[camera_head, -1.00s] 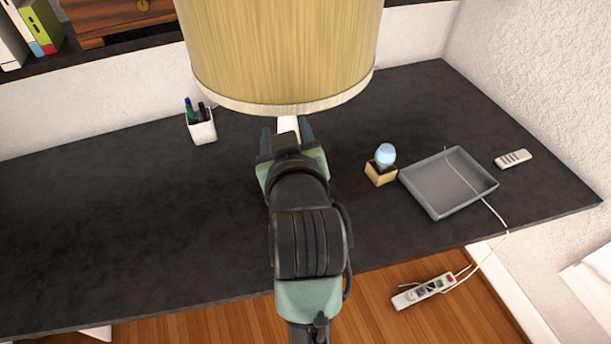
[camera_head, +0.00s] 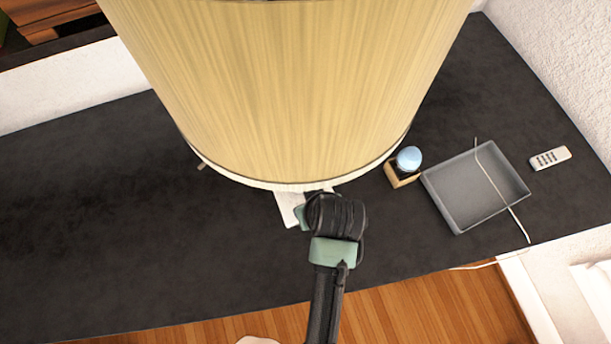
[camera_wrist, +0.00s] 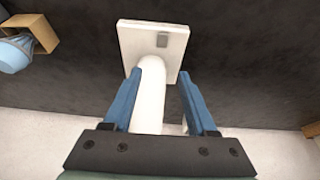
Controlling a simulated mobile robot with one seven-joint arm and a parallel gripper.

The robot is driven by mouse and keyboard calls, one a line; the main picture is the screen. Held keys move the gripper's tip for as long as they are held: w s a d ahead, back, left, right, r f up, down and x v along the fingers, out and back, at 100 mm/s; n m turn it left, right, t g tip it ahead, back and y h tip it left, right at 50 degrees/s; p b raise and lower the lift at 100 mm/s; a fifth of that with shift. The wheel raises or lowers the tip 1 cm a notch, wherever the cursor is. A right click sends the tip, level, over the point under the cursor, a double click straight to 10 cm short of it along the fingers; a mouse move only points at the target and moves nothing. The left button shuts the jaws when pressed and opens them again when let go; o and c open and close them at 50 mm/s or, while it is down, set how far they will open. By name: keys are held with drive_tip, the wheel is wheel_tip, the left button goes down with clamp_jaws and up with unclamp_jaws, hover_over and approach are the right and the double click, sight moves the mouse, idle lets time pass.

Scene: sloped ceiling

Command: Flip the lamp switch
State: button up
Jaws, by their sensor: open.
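The lamp's large yellowish shade (camera_head: 290,90) fills the upper middle of the head view and hides most of the lamp below. A corner of its white base (camera_head: 289,208) shows under the rim beside my arm. In the wrist view the white square base (camera_wrist: 135,45) carries a small grey switch (camera_wrist: 162,40), and the white stem (camera_wrist: 150,95) rises between my fingers. My gripper (camera_wrist: 163,80) is open, with its blue fingers on either side of the stem. The switch lies beyond the fingertips. I cannot tell whether a finger touches the stem. The fingers are hidden in the head view.
The dark desk (camera_head: 100,210) is clear at left.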

drive_tip(key=x, duration=1.2)
drive_tip(key=shift+s+f, duration=0.3)
drive_tip(key=shift+f, duration=0.15)
clamp_jaws()
